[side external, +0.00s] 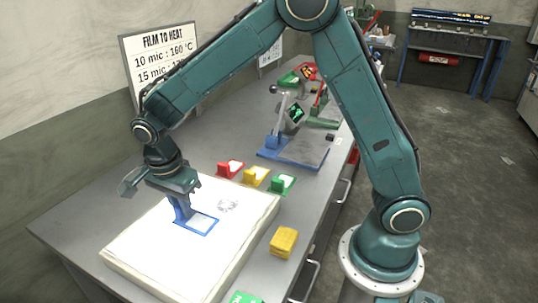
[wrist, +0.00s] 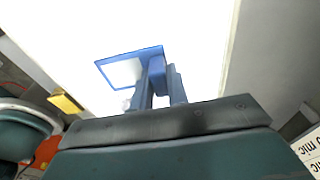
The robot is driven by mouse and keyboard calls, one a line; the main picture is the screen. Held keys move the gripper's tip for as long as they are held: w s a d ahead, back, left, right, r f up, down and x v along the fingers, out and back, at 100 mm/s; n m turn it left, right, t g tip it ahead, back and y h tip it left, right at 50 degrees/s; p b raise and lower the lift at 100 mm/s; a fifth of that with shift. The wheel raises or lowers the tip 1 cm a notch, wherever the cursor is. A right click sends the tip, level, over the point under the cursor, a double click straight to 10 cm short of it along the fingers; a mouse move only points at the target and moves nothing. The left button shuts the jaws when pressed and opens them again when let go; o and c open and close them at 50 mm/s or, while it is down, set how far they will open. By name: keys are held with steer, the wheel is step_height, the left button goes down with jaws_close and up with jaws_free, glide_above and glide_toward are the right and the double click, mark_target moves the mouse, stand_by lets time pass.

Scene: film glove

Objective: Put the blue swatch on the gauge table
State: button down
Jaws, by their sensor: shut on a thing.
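The blue swatch (side external: 207,230) is a flat blue frame with a pale pane and an upright tab. It is over the bright white light panel (side external: 150,262); I cannot tell whether it touches the surface. My gripper (side external: 181,208) points down and is shut on the swatch's tab. In the wrist view the swatch (wrist: 157,51) extends from between my fingers (wrist: 160,88), its pane to the left.
A crumpled clear film (side external: 228,205) lies on the panel. A yellow block (side external: 284,242) sits at its right. A lettered sign (side external: 160,60) stands by the wall.

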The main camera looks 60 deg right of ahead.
steer(key=shift+r, duration=0.15)
step_height(320, 180, up, 20)
steer(key=shift+f, duration=0.2)
stand_by(0.7)
stand_by(0.8)
steer(key=d+f+n, duration=0.1)
steer(key=d+n, duration=0.7)
steer(key=d, duration=1.3)
steer(key=s+d+f+n+t+y, duration=0.1)
steer(key=s+d+n, duration=0.9)
steer(key=d, duration=0.7)
steer(key=shift+s+d+f, duration=0.2)
steer(key=shift+s+d, duration=0.1)
steer(key=shift+s, duration=1.45)
